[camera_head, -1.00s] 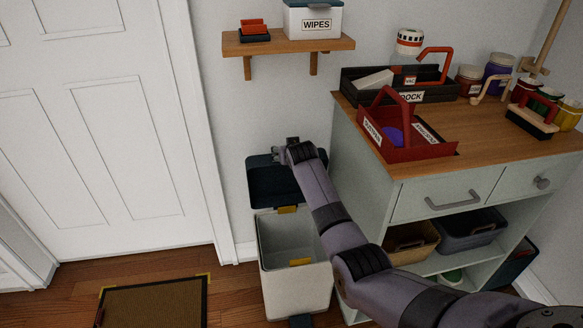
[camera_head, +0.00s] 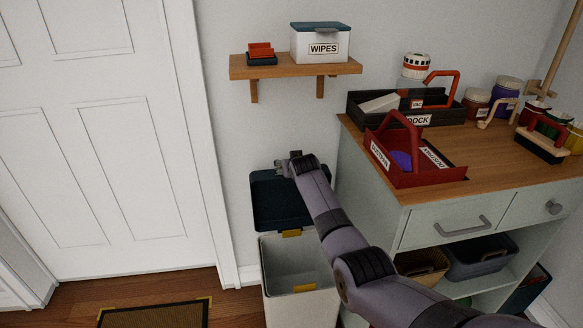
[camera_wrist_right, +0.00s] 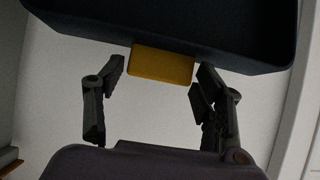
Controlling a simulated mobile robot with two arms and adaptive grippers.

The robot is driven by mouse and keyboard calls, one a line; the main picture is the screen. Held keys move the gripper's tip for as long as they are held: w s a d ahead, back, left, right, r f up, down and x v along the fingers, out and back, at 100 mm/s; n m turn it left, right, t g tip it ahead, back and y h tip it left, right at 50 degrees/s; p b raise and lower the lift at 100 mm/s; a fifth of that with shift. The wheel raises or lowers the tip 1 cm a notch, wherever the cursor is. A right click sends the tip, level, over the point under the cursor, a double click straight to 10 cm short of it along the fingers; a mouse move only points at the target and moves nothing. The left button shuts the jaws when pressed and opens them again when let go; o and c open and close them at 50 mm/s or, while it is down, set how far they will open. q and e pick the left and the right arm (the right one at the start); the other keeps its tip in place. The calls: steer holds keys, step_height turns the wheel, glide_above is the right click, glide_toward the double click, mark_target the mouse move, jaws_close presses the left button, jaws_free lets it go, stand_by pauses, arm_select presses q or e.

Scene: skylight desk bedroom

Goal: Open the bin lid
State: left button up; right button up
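The white bin (camera_head: 298,305) stands on the floor left of the cabinet, its top open and its inside visible. Its dark blue lid (camera_head: 275,208) stands raised at the back, against the wall side, with a yellow tab (camera_head: 291,233) on its lower edge. My right arm reaches across the lid, and my right gripper (camera_head: 283,166) is at the lid's upper edge. In the right wrist view the right gripper (camera_wrist_right: 158,100) is open, with its fingers apart and the lid's yellow tab (camera_wrist_right: 162,64) showing between and beyond them; contact cannot be told. My left gripper is not in view.
A cabinet (camera_head: 470,226) with a wooden top holding a red caddy (camera_head: 418,174) stands right of the bin. A wall shelf (camera_head: 295,68) with a wipes box (camera_head: 320,45) hangs above. A white door (camera_head: 100,140) and a doormat (camera_head: 155,318) are at left.

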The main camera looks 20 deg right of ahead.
steer(key=shift+o, duration=1.4)
steer(key=shift+f, duration=0.15)
steer(key=shift+s, duration=0.15)
steer(key=v, duration=1.2)
